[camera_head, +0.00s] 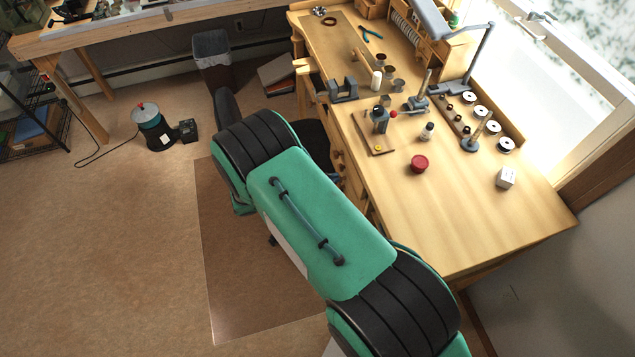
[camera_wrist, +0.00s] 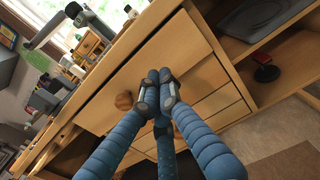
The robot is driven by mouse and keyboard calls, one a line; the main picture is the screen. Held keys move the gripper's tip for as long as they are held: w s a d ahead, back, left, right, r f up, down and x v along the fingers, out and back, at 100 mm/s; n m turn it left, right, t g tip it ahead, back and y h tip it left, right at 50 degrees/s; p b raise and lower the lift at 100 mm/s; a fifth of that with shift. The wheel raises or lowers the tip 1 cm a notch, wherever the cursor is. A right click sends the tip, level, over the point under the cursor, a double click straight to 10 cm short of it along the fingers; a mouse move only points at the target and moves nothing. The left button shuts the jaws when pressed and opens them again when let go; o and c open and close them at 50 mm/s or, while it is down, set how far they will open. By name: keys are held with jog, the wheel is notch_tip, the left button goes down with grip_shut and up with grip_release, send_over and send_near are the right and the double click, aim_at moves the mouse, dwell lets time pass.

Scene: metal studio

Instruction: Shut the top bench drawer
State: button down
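The bench (camera_head: 450,215) is light wood, and its front side is partly hidden by my arm in the head view. In the wrist view, a wide wooden drawer front (camera_wrist: 190,48) lies just below the bench top, with a round wooden knob (camera_wrist: 124,101). I cannot tell how far this drawer stands out. My gripper (camera_wrist: 159,78) has blue ribbed fingers with grey tips drawn together in front of the drawer front, right of the knob. Nothing shows between the tips, and contact with the wood is unclear. My gripper is hidden in the head view.
More drawers (camera_wrist: 218,101) lie below. An open shelf (camera_wrist: 270,72) with a red-and-black item is at right. Floor left of the bench is largely clear.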

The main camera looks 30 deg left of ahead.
aim_at(352, 173)
jog(key=shift+x, duration=2.1)
jog(key=shift+x, duration=1.6)
jog(key=shift+a, duration=0.1)
jog(key=v, duration=1.4)
jog(key=shift+p, duration=0.3)
